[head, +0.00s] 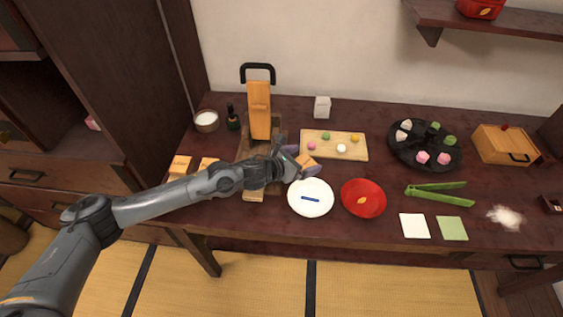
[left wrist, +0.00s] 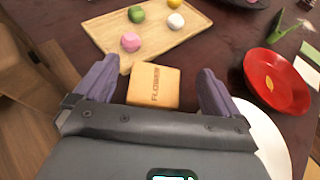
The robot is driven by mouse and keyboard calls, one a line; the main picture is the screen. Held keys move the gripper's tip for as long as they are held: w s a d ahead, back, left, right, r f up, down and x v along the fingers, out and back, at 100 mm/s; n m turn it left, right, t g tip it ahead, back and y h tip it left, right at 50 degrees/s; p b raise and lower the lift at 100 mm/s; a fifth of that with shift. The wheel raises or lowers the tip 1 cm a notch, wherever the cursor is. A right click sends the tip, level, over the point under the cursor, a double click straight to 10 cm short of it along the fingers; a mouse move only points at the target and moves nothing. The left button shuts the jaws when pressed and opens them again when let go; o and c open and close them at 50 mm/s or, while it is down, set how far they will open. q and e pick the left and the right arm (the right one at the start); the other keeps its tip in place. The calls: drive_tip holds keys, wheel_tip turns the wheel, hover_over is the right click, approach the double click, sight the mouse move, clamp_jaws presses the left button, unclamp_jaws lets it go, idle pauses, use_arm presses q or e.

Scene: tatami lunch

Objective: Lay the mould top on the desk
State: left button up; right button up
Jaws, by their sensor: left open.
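A small light-wood block marked "FLOWER" (left wrist: 154,86), which looks like the mould top, is between the spread fingers of my left gripper (left wrist: 156,90). Gaps show between the block and both fingers. In the head view the block (head: 306,160) is at the tip of my left gripper (head: 301,163), just behind the white plate. My left gripper is open. I cannot tell exactly how the block's underside meets the dark wooden desk (head: 385,228). My right gripper is not in view.
A white plate (head: 321,208) and a red plate (head: 373,209) are close in front. A wooden board (head: 318,153) with coloured balls lies behind. A wooden press (head: 259,108) stands left of it, near two wooden blocks (head: 180,165). Green tongs (head: 440,193) lie to the right.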

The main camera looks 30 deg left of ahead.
use_arm(q)
drive_tip(key=p+v, duration=0.2)
drive_tip(key=v, duration=0.9)
drive_tip(key=shift+a, duration=0.1)
drive_tip(key=shift+r, duration=0.1)
drive_tip(key=shift+s, duration=0.1)
